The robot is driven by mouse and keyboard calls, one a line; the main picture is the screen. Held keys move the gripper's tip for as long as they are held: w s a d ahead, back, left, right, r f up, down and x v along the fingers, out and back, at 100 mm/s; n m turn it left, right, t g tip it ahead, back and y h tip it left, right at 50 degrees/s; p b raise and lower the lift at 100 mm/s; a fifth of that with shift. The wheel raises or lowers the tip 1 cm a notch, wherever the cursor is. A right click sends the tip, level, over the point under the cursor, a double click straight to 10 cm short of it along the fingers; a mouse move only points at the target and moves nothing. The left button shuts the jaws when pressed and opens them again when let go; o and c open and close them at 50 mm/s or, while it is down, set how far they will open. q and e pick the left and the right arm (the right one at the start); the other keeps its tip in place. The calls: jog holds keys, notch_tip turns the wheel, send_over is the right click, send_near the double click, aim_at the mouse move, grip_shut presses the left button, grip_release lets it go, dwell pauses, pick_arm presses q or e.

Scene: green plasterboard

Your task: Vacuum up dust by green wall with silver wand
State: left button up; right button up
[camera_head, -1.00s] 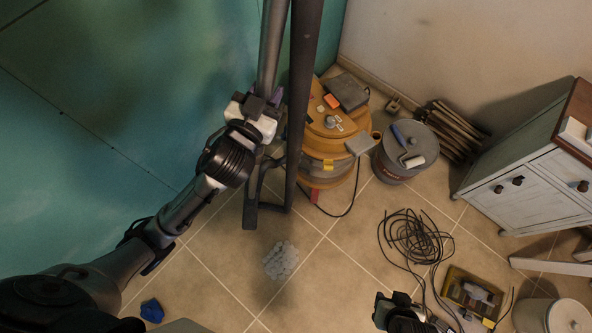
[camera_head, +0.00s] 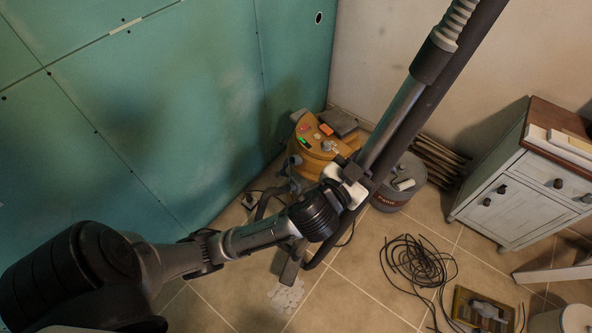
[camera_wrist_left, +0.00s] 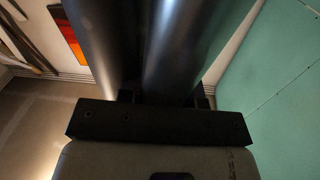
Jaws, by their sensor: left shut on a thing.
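My left gripper (camera_head: 358,180) is shut on the silver wand (camera_head: 392,122), which slants from the upper right down toward the floor. In the left wrist view the tubes (camera_wrist_left: 175,45) fill the space ahead of the gripper; the fingertips are hidden. A dark floor nozzle (camera_head: 291,266) is low by a pale grey dust patch (camera_head: 285,296). It overlaps the patch's upper edge in the picture; I cannot tell if it touches the floor. The orange vacuum (camera_head: 316,160) stands by the green wall (camera_head: 170,110), partly behind the wand. My right gripper is out of view.
A grey bucket (camera_head: 388,195) stands right of the vacuum. Coiled black cable (camera_head: 420,262) and a small tray (camera_head: 458,306) lie on the tiles to the right. A white cabinet (camera_head: 540,185) stands far right. The tiles around the dust are mostly clear.

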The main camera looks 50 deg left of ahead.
pick_arm(q)
jog(key=a+f+n+g+y, duration=0.5)
jog(key=a+n+g+y, duration=0.2)
jog(key=a+n+y, duration=0.4)
jog(key=s+a+f+n+g+y+b, duration=0.2)
jog(key=s+f+n+g, duration=0.6)
jog(key=g, duration=0.6)
jog(key=shift+s+a+f+n+y, duration=0.3)
jog(key=shift+a+f+n+y, duration=0.1)
jog(key=shift+a+f+y, duration=0.5)
jog(key=shift+d+f, duration=0.1)
jog(key=shift+f, duration=0.05)
jog(key=shift+f+b, duration=0.65)
jog(key=shift+b, duration=0.35)
jog(key=shift+s, duration=0.1)
